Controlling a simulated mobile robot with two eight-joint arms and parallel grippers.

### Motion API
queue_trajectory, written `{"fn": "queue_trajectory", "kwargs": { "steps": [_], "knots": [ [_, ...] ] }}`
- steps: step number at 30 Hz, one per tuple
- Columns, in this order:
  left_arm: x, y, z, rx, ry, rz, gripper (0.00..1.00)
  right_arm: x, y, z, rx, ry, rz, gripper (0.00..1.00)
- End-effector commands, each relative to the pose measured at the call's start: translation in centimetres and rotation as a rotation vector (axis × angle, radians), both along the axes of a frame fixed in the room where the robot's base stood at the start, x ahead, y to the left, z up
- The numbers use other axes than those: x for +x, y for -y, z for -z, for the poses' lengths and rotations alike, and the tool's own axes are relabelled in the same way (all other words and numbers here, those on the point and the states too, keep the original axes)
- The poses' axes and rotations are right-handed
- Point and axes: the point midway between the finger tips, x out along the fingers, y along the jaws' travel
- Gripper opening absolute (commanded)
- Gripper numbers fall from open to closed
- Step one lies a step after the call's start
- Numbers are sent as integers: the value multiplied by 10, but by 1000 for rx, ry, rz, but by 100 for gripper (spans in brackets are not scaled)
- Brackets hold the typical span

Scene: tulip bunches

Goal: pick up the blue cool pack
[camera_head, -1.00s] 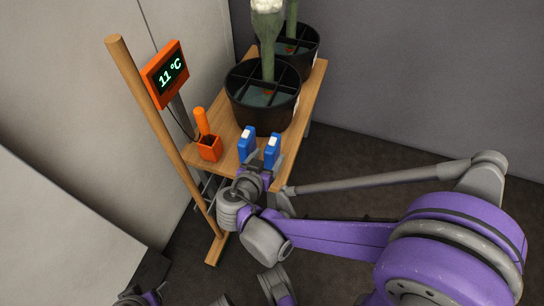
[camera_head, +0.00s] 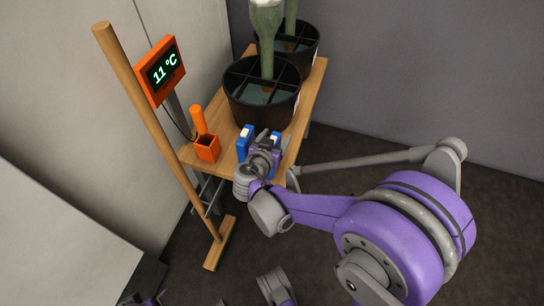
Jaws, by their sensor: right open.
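Two blue cool packs with white caps stand upright on the wooden table (camera_head: 215,122) near its front end. The left cool pack (camera_head: 243,143) shows clearly. The right cool pack (camera_head: 275,138) is mostly hidden behind my right gripper (camera_head: 266,145). My right gripper is open and at the right cool pack; I cannot tell whether its fingers are on both sides of it or touching it. Of my left arm only a small part shows at the bottom left edge, and its gripper cannot be made out.
Two black divided buckets, the near one (camera_head: 262,100) and the far one (camera_head: 303,50), hold green stems behind the packs. An orange holder (camera_head: 207,148) stands left of the packs.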

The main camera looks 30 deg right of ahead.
Motion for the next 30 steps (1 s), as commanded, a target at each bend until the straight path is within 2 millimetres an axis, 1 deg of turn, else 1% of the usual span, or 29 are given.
{"fn": "queue_trajectory", "kwargs": {
  "steps": [7,11,12,14,15,17,18,19,20,30],
  "knots": [
    [0,0,0,0,0,0,69,1,1,0,0,0,0,75],
    [0,0,0,0,0,0,69,1,1,0,0,0,0,52],
    [0,0,0,0,0,0,69,1,1,0,0,0,0,44],
    [0,0,0,0,0,0,69,1,1,0,0,0,0,34],
    [0,0,0,0,0,0,69,1,1,0,0,0,0,26],
    [0,0,0,0,0,0,69,1,1,0,0,0,0,16],
    [0,0,0,0,0,0,69,1,1,0,0,0,0,8],
    [0,0,0,0,0,0,69,1,1,0,0,0,0,3],
    [0,0,0,0,0,0,69,1,1,0,0,0,0,0],
    [0,0,0,0,0,0,69,0,1,0,1,-1,0,0]
  ]
}}
